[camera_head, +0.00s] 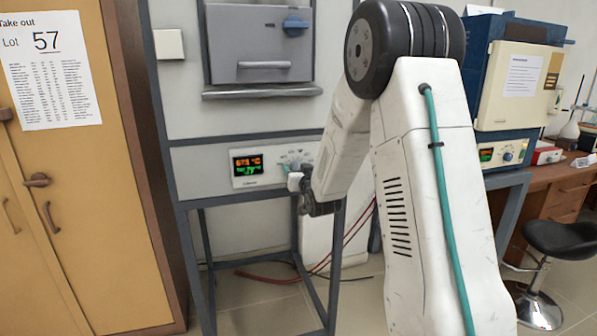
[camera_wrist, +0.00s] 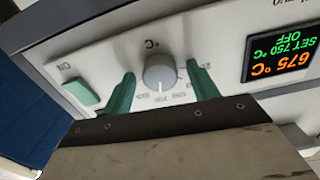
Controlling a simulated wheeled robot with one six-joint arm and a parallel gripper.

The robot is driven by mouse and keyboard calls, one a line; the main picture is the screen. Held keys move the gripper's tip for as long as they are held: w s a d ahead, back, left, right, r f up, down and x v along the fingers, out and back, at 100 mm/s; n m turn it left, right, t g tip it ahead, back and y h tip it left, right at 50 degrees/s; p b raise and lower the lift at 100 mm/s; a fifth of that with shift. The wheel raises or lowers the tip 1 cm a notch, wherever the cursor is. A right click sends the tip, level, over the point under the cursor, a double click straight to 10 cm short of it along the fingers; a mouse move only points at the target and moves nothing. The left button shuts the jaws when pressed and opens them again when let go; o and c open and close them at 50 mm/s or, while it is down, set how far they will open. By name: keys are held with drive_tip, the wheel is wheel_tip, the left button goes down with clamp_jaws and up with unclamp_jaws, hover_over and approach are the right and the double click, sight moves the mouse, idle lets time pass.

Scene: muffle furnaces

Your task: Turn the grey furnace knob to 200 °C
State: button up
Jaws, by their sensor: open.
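The grey furnace (camera_head: 190,120) stands ahead, with its control panel (camera_head: 240,183) below the chamber door. In the wrist view, which is upside down, the grey round knob (camera_wrist: 159,72) sits on the white panel, its white mark at the picture's lower side near small numbers too blurred to read surely. My gripper (camera_wrist: 161,78) is open, with one teal finger on each side of the knob and a visible gap on both sides. The display (camera_wrist: 281,50) reads 675 °C in orange and SET 750 °C, OFF in green. In the head view my wrist hides much of the knob area.
A green button (camera_wrist: 81,92) is on the panel beyond the left finger in the wrist view. A blue furnace (camera_head: 515,85) stands on a bench at right. A tan cabinet (camera_head: 75,230) is at left, and a black stool (camera_head: 555,240) at right.

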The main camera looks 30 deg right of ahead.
drive_tip(key=c, duration=1)
drive_tip(key=shift+n, duration=0.3)
drive_tip(key=shift+a+f+n, duration=0.1)
drive_tip(key=shift+n, duration=8.5)
